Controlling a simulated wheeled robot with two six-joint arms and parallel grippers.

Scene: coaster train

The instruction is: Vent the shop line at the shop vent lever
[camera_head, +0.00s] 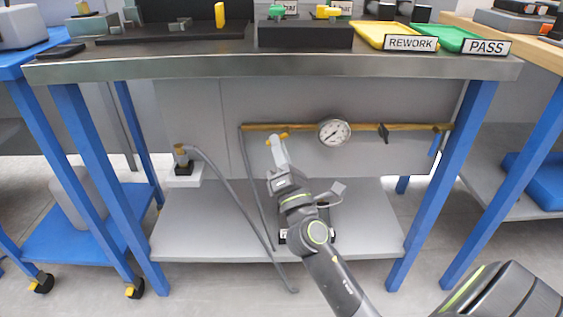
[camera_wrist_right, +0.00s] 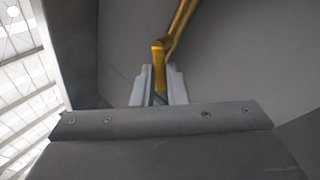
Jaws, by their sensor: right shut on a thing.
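A brass pipe (camera_head: 360,127) runs level below the bench top, with a round dial gauge (camera_head: 334,132) on it. A yellow lever (camera_head: 284,135) sits at the pipe left of the gauge; no label on it is readable. My right gripper (camera_head: 278,141) reaches up from below and is shut on this lever. In the right wrist view the yellow lever (camera_wrist_right: 159,72) stands between the two pale fingertips (camera_wrist_right: 158,90). A black handle (camera_head: 384,133) and a blue lever (camera_head: 435,144) are on the pipe farther right. My left gripper is out of view.
A grey hose (camera_head: 230,190) curves from a fitting (camera_head: 181,160) on a white block to the floor. Blue bench legs (camera_head: 445,175) stand on both sides. A lower shelf (camera_head: 205,228) lies beneath my arm. REWORK (camera_head: 372,35) and PASS (camera_head: 452,40) trays are on top.

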